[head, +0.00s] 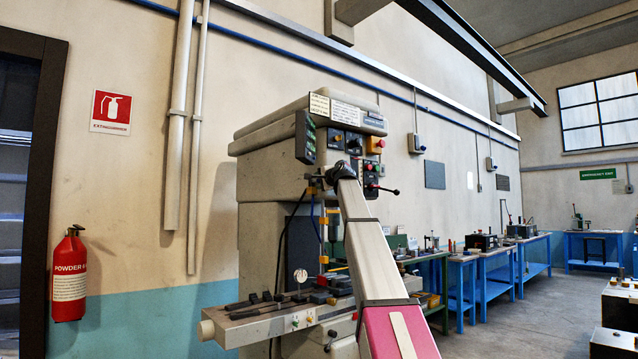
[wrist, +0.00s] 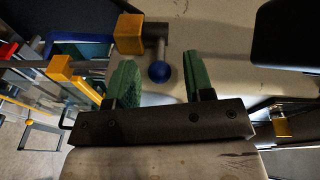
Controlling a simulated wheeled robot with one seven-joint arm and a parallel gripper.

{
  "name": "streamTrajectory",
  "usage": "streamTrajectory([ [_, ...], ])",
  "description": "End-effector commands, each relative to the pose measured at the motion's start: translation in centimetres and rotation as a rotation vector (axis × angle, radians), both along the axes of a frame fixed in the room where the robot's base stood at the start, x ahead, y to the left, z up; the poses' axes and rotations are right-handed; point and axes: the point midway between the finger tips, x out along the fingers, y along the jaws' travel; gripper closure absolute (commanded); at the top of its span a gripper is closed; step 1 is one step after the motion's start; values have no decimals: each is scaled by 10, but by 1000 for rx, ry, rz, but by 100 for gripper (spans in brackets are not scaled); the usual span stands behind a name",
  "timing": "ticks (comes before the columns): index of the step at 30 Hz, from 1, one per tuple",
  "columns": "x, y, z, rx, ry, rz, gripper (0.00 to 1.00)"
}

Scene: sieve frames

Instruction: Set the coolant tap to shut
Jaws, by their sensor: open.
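The coolant tap shows in the wrist view as a brass-yellow block (wrist: 130,34) with a short grey lever that ends in a blue ball knob (wrist: 160,72). My gripper (wrist: 160,66) is open, with one green finger on each side of the knob in the picture. I see gaps on both sides of the knob, and neither finger touches it. How deep the knob sits between the fingers I cannot tell. In the head view my gripper (head: 342,172) is a dark shape at the front of the milling machine (head: 270,170); the tap is not clearly visible there.
A pale machine surface (wrist: 215,40) lies close behind the fingers. In the head view a control box with buttons (head: 371,175) and a lever stands just right of my gripper. A machine table (head: 240,322) with tools is below. A red extinguisher (head: 69,275) hangs at left.

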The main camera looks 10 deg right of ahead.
Motion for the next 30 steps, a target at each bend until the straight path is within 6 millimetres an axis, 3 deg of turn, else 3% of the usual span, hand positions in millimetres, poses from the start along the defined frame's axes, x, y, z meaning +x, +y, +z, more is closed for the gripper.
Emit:
streamTrajectory([
  [3, 9, 3, 0, 0, 0, 1, 52],
  [11, 9, 4, -1, 0, 0, 0, 52],
  [15, 9, 4, -1, 0, 0, 0, 98],
  [16, 9, 4, -1, 0, 0, 0, 100],
  [30, 7, 13, -1, 0, 0, -62, 100],
])
